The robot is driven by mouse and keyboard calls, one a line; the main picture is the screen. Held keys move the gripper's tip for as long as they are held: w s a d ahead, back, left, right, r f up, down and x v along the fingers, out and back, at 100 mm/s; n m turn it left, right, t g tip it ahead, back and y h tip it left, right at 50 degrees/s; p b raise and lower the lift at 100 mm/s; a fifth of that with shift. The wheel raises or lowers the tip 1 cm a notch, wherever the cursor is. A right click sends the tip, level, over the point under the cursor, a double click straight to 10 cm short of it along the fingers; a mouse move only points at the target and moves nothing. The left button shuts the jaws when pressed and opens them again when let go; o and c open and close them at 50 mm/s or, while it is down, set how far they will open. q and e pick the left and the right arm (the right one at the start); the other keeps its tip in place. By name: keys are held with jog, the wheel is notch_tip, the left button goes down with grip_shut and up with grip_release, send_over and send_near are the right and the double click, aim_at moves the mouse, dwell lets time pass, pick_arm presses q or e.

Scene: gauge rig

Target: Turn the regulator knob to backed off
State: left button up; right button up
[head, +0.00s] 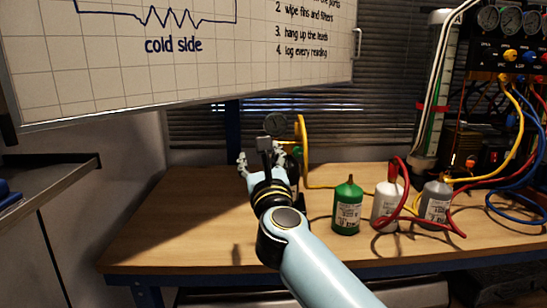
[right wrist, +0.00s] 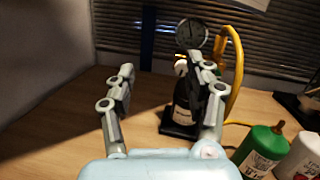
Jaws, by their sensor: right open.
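The regulator's round dark gauge (head: 275,125) shows just beyond my right gripper (head: 256,157) in the head view. In the right wrist view the gauge (right wrist: 192,34) stands above a dark bottle (right wrist: 184,112) on a black base, with a yellow hose beside it. My right gripper (right wrist: 160,72) is open, its fingers spread with nothing between them. Its right finger overlaps the regulator in the picture; I cannot tell whether they touch. I cannot make out the regulator knob clearly behind the fingers. My left gripper is in neither view.
A green bottle (head: 347,208), a white bottle (head: 387,205) and a grey bottle (head: 436,203) stand to the right on the wooden bench (head: 170,225). A yellow hose (head: 302,150) loops beside the regulator. Red and blue hoses lie farther right. The bench's left part is clear.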

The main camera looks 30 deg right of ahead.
jog(key=w+d+f+m+g+h, duration=0.1)
jog(key=w+d+m, duration=0.2)
jog(key=w+d, duration=0.1)
jog(key=w+d+f+m+g+h, duration=0.1)
jog(key=w+d+f+m+g, duration=0.1)
jog(key=w+d, duration=0.3)
jog(key=shift+d+f+m+g, duration=0.25)
jog(key=shift+d+m+g, duration=0.05)
jog(key=shift+m, duration=0.4)
jog(key=shift+w, duration=0.1)
grip_shut()
